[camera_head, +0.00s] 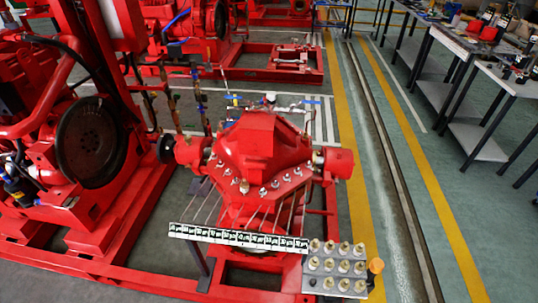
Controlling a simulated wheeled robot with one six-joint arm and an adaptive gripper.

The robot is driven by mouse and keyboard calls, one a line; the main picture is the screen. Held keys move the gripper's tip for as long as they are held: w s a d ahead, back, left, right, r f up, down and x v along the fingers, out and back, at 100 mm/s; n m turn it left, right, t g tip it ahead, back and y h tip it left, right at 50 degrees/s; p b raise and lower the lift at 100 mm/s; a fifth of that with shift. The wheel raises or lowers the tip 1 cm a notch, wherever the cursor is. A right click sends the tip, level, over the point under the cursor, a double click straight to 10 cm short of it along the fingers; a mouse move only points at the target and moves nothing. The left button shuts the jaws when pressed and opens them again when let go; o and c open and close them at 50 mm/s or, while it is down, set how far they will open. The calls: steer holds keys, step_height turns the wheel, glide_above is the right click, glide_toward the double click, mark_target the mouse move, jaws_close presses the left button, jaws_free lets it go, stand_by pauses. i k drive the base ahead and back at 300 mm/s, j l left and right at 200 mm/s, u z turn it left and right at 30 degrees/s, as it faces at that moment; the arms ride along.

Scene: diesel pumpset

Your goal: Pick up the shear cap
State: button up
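My gripper is not in view. Several small cream-coloured caps or nuts (330,264) stand in rows on a grey plate (308,284) at the lower right of the red pump. They are too small to tell which one, if any, is the shear cap. More small metal fittings (263,192) sit along the front flange of the red pump casing (262,145). An orange-topped piece (376,266) stands at the right edge of the plate.
A white strip with black-and-white markers (238,237) runs in front of the pump, with thin rods behind it. A red engine with a dark flywheel (91,142) fills the left. Workbenches (475,50) stand at the upper right. The floor with yellow lines (420,180) at right is clear.

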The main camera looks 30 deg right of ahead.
mark_target(344, 285)
steer(key=k+j+z, duration=0.1)
steer(key=k+z, duration=0.25)
steer(key=k, duration=0.2)
steer(key=k+z, duration=0.3)
steer(key=k, duration=0.25)
